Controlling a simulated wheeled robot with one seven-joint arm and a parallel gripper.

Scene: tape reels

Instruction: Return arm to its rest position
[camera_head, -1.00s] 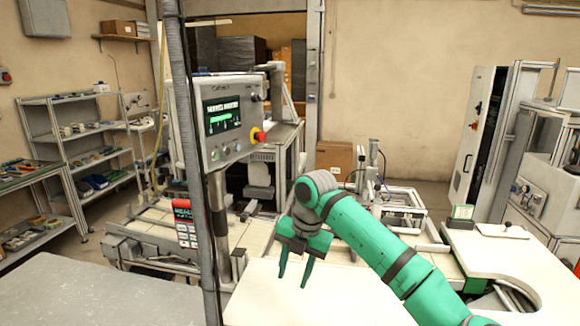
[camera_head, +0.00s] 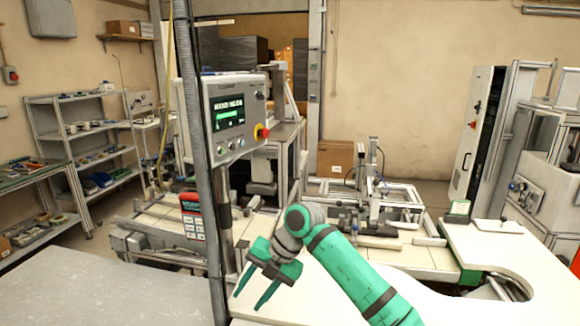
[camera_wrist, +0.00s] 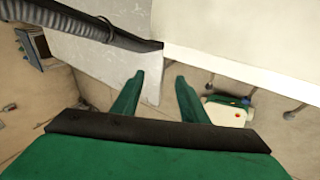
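My gripper (camera_head: 254,291) is at the end of my green arm in the head view, low in the middle of the picture. Its two green fingers point down and to the left, apart and with nothing between them. In the wrist view the open fingers (camera_wrist: 160,80) show a clear gap with floor and a white table edge beyond. The gripper hangs near the grey post and beside the white worktop (camera_head: 435,300). No tape reel can be made out in either view.
A grey post (camera_head: 207,190) with a control panel (camera_head: 232,115) stands just left of my gripper. A grey table (camera_head: 110,290) fills the lower left. A machine frame (camera_head: 375,200) stands behind my arm. Shelves (camera_head: 90,150) line the left wall.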

